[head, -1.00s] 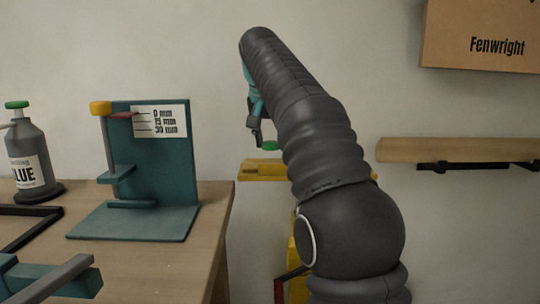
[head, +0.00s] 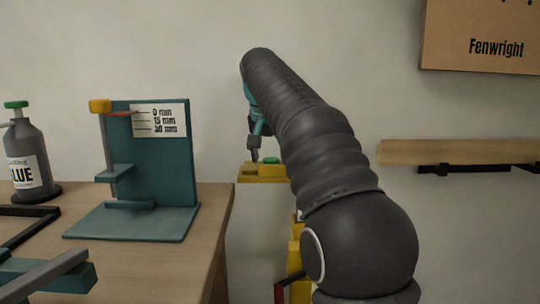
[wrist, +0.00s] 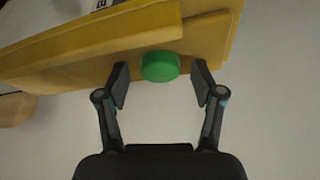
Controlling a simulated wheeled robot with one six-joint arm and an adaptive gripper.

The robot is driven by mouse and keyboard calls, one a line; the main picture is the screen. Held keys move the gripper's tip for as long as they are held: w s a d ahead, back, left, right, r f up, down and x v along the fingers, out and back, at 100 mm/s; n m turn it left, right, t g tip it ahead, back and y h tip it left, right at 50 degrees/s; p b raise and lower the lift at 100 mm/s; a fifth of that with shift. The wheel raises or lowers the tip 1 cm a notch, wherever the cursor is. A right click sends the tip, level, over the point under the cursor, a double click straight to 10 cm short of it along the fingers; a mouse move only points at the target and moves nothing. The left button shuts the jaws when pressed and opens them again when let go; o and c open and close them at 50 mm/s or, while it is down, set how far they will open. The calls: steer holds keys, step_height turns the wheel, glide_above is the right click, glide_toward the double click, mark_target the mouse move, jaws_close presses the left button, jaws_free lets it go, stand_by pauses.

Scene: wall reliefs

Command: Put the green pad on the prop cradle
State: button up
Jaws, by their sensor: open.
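The green pad (head: 270,160) is a small round disc on the yellow prop cradle (head: 264,175), which stands by the wall right of the workbench. In the wrist view the green pad (wrist: 160,66) lies against the yellow cradle (wrist: 95,45), between the two fingers of my gripper (wrist: 160,82). The fingers are spread, with a gap on each side of the pad. In the head view my gripper (head: 254,146) is just above and left of the pad, partly hidden by my arm.
A workbench (head: 150,255) at left holds a teal gauge stand (head: 165,165), a glue bottle (head: 30,165) and dark frame pieces. A wooden rail (head: 455,151) and a Fenwright box (head: 480,35) are on the wall at right.

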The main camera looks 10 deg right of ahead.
steer(key=p+v, duration=0.4)
steer(key=v, duration=0.8)
steer(key=shift+r, duration=0.15)
steer(key=s+d+f+n+y, duration=0.1)
steer(key=s+f+n, duration=0.1)
steer(key=s+f, duration=1.3)
steer(key=s+d+f+n+t+y, duration=0.1)
steer(key=s+f+n, duration=0.2)
steer(key=s+f, duration=1.3)
steer(key=shift+d+f, duration=0.3)
steer(key=shift+f, duration=0.05)
